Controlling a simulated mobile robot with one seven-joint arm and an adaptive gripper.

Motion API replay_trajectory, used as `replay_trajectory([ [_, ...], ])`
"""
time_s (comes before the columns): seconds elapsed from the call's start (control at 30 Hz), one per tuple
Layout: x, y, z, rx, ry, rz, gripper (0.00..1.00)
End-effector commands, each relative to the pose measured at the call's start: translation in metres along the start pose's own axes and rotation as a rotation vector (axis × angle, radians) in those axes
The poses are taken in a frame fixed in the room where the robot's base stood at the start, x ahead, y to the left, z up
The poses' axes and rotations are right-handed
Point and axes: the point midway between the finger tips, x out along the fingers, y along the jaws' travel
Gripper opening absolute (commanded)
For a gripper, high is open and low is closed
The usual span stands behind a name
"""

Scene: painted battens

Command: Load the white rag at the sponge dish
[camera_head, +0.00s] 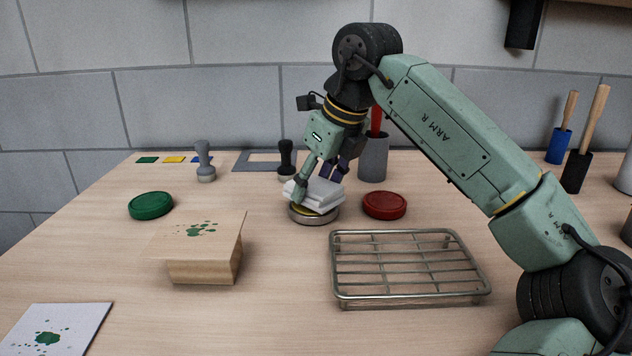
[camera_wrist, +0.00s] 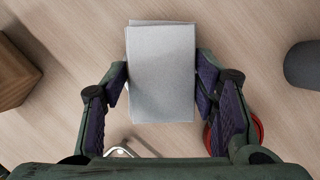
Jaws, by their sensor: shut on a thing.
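The white rag (camera_head: 315,194) is a folded stack, slightly tilted, between the fingers of my gripper (camera_head: 318,183). In the wrist view the rag (camera_wrist: 160,75) fills the gap between both fingers, and my gripper (camera_wrist: 163,72) is shut on its two sides. A round metal dish with a yellowish inside (camera_head: 313,216), which looks like the sponge dish, is directly below the rag in the head view. The rag hides most of its top, and I cannot tell whether they touch. In the wrist view the dish is hidden.
A red lid (camera_head: 384,205) and a wire rack (camera_head: 410,266) are close on the right and front. A black-handled stamp (camera_head: 286,161) and grey cup (camera_head: 373,158) stand behind. A wooden block (camera_head: 204,264) and green lid (camera_head: 151,205) are left. The front middle is clear.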

Motion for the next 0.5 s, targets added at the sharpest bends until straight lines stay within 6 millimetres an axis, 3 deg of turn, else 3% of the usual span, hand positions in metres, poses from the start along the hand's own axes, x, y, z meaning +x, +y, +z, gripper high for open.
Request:
replay_trajectory([
  [0.5, 0.0034, -0.0001, -0.0015, 0.000, 0.000, 0.000, 0.31],
])
